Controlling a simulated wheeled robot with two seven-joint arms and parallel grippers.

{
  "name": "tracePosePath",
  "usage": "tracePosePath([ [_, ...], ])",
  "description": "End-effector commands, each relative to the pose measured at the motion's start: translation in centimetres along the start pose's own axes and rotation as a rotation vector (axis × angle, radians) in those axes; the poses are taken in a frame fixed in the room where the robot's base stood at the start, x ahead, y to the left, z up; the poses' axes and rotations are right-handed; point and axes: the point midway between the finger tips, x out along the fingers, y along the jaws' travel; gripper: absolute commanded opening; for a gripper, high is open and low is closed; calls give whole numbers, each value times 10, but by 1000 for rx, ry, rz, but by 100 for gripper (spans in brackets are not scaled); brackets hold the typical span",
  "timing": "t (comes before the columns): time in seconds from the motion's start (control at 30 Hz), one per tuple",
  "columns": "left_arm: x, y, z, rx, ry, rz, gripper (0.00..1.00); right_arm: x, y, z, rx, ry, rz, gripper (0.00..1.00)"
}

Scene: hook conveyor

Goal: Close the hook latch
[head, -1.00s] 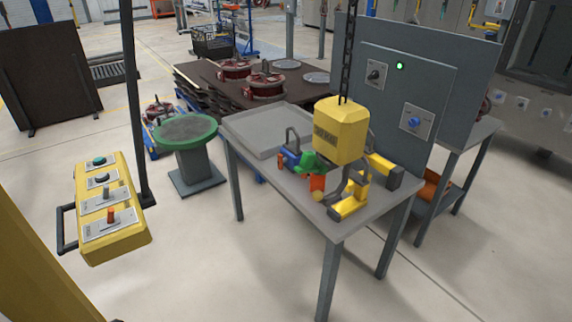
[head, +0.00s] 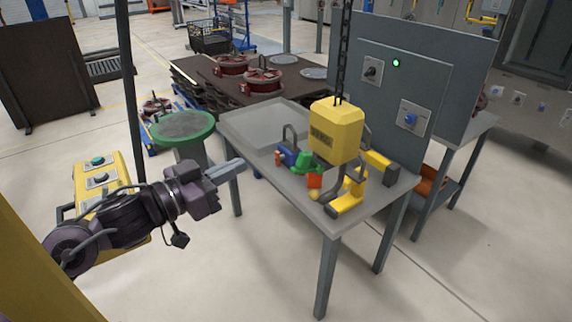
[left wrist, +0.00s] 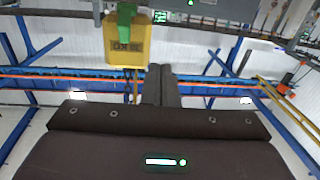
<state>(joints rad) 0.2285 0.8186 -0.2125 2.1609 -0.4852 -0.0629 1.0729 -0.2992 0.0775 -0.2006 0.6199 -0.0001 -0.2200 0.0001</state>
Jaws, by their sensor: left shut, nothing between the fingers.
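The yellow hoist block (head: 336,132) hangs on a chain over the grey table, with a grey curved hook (head: 349,180) partly showing below it. A green part (head: 307,161) sits by the block's lower left side; I cannot tell whether it is the latch. In the left wrist view the yellow block (left wrist: 126,52) is at upper left, with a green piece (left wrist: 125,20) in front. My left gripper (head: 229,168) is shut and empty, left of the table and apart from the hook; its dark fingers (left wrist: 162,84) also show in the wrist view. My right gripper is not seen.
The grey table (head: 250,135) also bears blue, orange and yellow parts close to the hook. A grey control panel (head: 425,80) stands behind. A yellow button box (head: 95,175) on a post is partly behind my left arm. A green round stand (head: 184,128) is near the gripper.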

Motion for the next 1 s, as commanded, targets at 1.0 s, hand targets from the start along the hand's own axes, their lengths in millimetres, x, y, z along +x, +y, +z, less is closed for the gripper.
tracePosePath([
  [1.0, 56, 60, -39, 37, 7, 109, 0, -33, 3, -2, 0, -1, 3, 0],
])
